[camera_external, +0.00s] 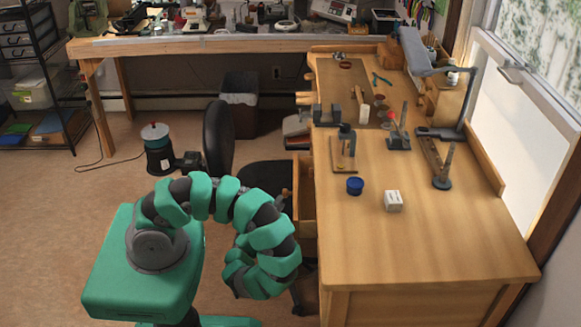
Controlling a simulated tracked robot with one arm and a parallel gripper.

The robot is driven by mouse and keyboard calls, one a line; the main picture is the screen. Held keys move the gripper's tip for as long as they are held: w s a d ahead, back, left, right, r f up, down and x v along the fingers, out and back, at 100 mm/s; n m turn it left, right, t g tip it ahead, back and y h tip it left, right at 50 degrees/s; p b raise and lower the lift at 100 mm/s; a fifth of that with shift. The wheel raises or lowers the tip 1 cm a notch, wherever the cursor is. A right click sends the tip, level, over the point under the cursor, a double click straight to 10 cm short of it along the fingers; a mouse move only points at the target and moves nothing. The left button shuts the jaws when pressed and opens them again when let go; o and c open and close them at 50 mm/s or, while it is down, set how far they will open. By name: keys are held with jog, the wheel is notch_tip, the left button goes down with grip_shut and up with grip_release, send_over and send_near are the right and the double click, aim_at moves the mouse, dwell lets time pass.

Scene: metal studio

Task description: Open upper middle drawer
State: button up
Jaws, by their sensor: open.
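The wooden workbench (425,235) stands on the right, with its drawer side facing left toward my arm. A wooden drawer (305,180) juts out from that left side below the top, so it stands at least partly pulled out. I cannot tell which drawer of the bench it is. My green and black arm curls down in front of the bench's left side. My gripper is hidden behind the curled end of the arm, and I cannot see whether it touches the drawer. The other drawer fronts are hidden by the arm and the viewing angle.
A black office chair (218,138) stands left of the drawer, its seat close to it. A blue round container (355,186) and a small white box (393,201) sit on the bench top. A trash bin (239,103) stands behind. The floor at left is mostly clear.

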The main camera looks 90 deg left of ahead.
aim_at(285, 193)
jog(key=s+d+f+n+g+y+b, duration=0.1)
jog(key=d+f+n+g+y+b, duration=0.15)
jog(key=f+g+y+b, duration=0.8)
jog(key=shift+w+a+r+m+t+h+b, duration=0.1)
jog(key=shift+w+a+r+t+h+b, duration=0.45)
jog(key=shift+a+r+t+b, duration=0.8)
jog(key=shift+w+a+r+m+t+h+b, duration=0.1)
jog(key=shift+w+a+r+t+h+b, duration=0.6)
jog(key=shift+a+r, duration=1.25)
jog(key=shift+w+a+r+m+t+h+b, duration=0.1)
jog(key=shift+w+a+r+t+h+b, duration=0.4)
jog(key=shift+a+r+b, duration=1.15)
jog(key=shift+s+d+r+p, duration=0.1)
jog(key=shift+d+r+p, duration=0.25)
jog(key=shift+d+r, duration=0.1)
